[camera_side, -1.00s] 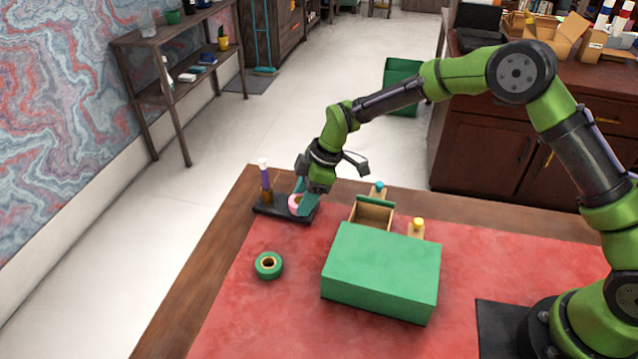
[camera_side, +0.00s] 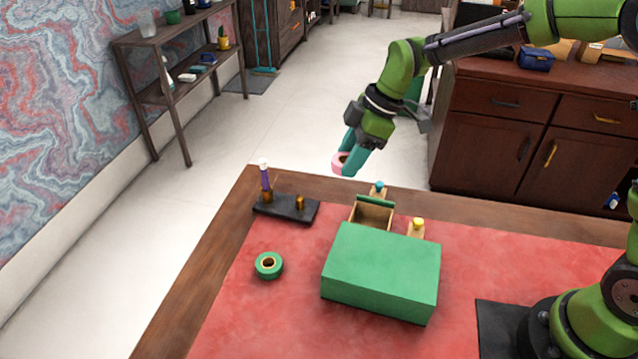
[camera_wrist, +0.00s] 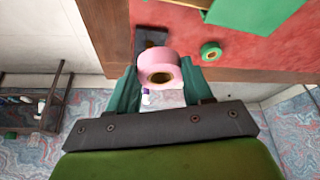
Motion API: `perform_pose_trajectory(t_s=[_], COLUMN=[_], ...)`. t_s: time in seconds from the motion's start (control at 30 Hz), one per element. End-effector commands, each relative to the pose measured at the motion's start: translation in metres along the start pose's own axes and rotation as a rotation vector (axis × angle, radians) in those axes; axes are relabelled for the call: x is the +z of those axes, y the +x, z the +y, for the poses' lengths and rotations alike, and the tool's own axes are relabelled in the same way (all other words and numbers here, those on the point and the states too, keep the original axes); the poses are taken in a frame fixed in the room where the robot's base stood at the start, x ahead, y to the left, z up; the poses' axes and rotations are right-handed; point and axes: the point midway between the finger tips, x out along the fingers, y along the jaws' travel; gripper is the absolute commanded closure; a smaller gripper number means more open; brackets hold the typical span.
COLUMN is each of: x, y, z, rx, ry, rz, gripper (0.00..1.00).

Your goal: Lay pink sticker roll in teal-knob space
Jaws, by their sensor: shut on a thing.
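My gripper (camera_side: 352,158) is shut on the pink sticker roll (camera_side: 339,163) and holds it in the air above the desk's far edge. The wrist view shows the pink roll (camera_wrist: 160,62) between the two teal fingers. The green box (camera_side: 380,270) stands on the red desk top. Its teal-knob drawer (camera_side: 371,215) is pulled open and looks empty in the part that shows. The teal knob (camera_side: 379,185) is on that drawer's far side. A yellow knob (camera_side: 418,223) marks another part beside it, which looks mostly closed. The roll is above and beyond the drawer, apart from it.
A black stand (camera_side: 285,208) with a bare short peg and a purple-topped item (camera_side: 265,178) is at the desk's far left. A green tape roll (camera_side: 268,265) lies on the red top left of the box. The desk's front left is clear.

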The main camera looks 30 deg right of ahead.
Motion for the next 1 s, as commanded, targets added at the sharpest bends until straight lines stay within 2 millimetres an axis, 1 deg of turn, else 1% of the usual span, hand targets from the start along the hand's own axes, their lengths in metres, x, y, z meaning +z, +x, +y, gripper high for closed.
perform_pose_trajectory(t_s=[0.03,0.1,0.2,0.33,0.4,0.57,1.0], x=[0.013,0.028,0.044,0.056,0.059,0.062,0.077], y=[-0.004,-0.004,-0.002,0.005,0.009,0.017,0.052], z=[-0.009,-0.022,-0.037,-0.05,-0.052,-0.051,-0.051], rx=[0.002,0.001,-0.003,-0.014,-0.017,-0.012,-0.013], ry=[0.01,0.017,0.023,0.022,0.017,0.006,0.007], rz=[-0.003,-0.006,-0.011,-0.017,-0.018,-0.014,-0.015], gripper=[0.79,0.79,0.79,0.79,0.79,0.79,0.79])
